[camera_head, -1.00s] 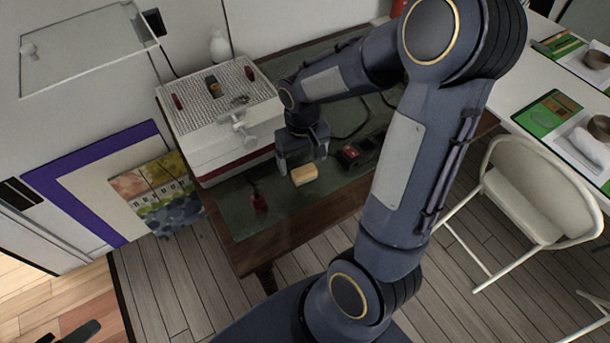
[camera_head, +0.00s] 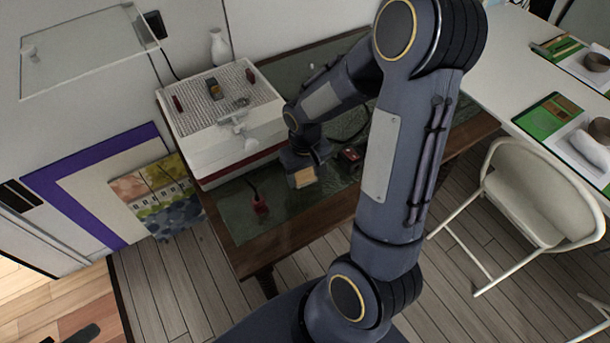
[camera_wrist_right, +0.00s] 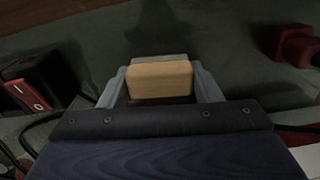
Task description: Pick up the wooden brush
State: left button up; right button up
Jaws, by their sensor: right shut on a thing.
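The wooden brush is a small tan block (camera_head: 305,177) at the tip of my right gripper (camera_head: 303,172) in the head view. In the right wrist view the brush (camera_wrist_right: 160,79) sits between the two fingers of the right gripper (camera_wrist_right: 160,84), which are shut on its sides. It appears raised a little above the dark green table top (camera_head: 238,212). The underside of the brush is hidden. My left gripper is not in view.
A white machine with a metal grid top (camera_head: 215,108) stands left of the gripper. A red object (camera_head: 260,206) with a cord lies in front on the table. A black and red box (camera_head: 350,156) is close on the right. A white chair (camera_head: 530,195) stands farther right.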

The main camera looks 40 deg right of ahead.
aim_at(305, 172)
jog(key=shift+r, duration=0.15)
jog(key=shift+c, duration=0.4)
jog(key=shift+r, duration=0.3)
notch_tip(305, 172, up, 2)
jog(key=shift+r+p, duration=0.15)
jog(key=shift+p, duration=0.15)
jog(key=a+r, duration=1)
jog(key=a, duration=0.4)
jog(key=shift+w, duration=0.2)
